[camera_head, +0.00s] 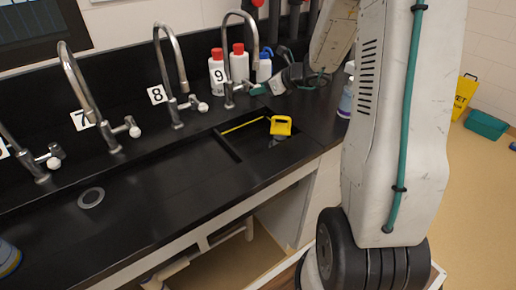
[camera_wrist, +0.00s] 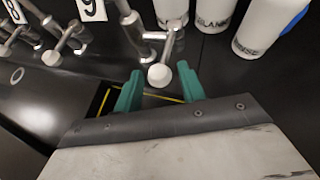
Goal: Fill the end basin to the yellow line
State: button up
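The end basin (camera_head: 232,147) is a dark recess at the right end of the black counter, with a yellow line (camera_head: 243,125) along its back wall. A yellow object (camera_head: 281,126) sits at its right side. I cannot tell the water level. The number 9 tap (camera_head: 254,37) arches above the basin. Its white knob shows in the wrist view (camera_wrist: 160,76), between my fingertips or just past them; contact is unclear. My gripper (camera_head: 257,90) has teal fingers and is open around the knob's sides. In the wrist view, part of the yellow line (camera_wrist: 165,98) shows between the fingers.
The number 8 tap (camera_head: 172,58) and number 7 tap (camera_head: 77,82) stand to the left. White bottles with red caps (camera_head: 239,64) stand close behind tap 9. A drain (camera_head: 91,198) lies further left. A teal box (camera_head: 486,125) is on the floor at right.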

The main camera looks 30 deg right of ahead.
jog(key=shift+w+a+f, duration=0.2)
jog(key=shift+w+f, duration=0.05)
jog(key=shift+w, duration=0.2)
jog(key=shift+w+d, duration=0.45)
jog(key=shift+d, duration=0.5)
jog(key=shift+w+d, duration=0.45)
jog(key=shift+d, duration=0.55)
jog(key=shift+w+d, duration=0.45)
jog(key=shift+d, duration=0.5)
dwell(4.7)
